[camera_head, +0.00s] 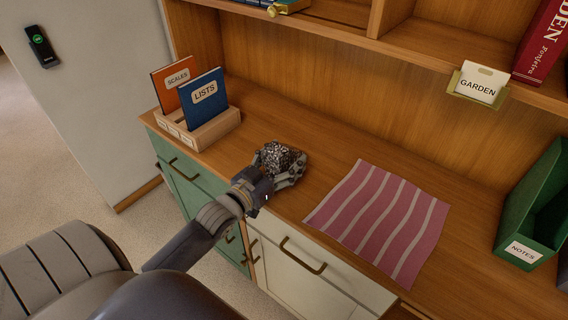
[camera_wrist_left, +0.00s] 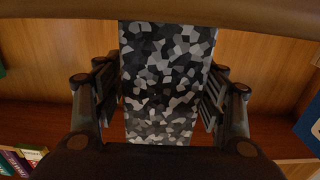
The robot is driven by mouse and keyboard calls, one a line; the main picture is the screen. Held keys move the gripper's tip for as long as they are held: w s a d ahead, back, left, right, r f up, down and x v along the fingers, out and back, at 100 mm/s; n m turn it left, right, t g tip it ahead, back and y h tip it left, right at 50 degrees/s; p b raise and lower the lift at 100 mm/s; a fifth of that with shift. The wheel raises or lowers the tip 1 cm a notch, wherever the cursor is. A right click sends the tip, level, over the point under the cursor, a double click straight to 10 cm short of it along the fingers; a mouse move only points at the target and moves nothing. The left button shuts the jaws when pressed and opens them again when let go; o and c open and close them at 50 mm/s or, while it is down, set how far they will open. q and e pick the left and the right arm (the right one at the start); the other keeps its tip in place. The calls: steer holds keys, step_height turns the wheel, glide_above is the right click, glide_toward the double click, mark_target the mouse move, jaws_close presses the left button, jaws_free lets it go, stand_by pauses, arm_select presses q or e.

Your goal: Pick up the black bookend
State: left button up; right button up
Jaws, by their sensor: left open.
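The black bookend (camera_head: 279,155), with a mottled black, grey and white faceted pattern, stands on the wooden desktop left of the striped cloth. My left gripper (camera_head: 291,172) is at the bookend, low over the desktop, and partly covers it. In the left wrist view the bookend (camera_wrist_left: 165,80) fills the middle, upright between the two fingers of my left gripper (camera_wrist_left: 160,105). The fingers are open, one on each side of it. I cannot tell whether they touch it. The bookend's lower part is hidden in the head view. My right gripper is not in view.
A wooden holder (camera_head: 205,133) with an orange and a blue book stands at the left. A pink striped cloth (camera_head: 383,218) lies to the right. A green box (camera_head: 530,215) labelled NOTES is at the far right. Shelves (camera_head: 330,35) rise behind the desktop.

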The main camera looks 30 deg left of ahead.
arm_select(q)
steer(key=c, duration=1.5)
steer(key=shift+r, duration=0.15)
jaws_close()
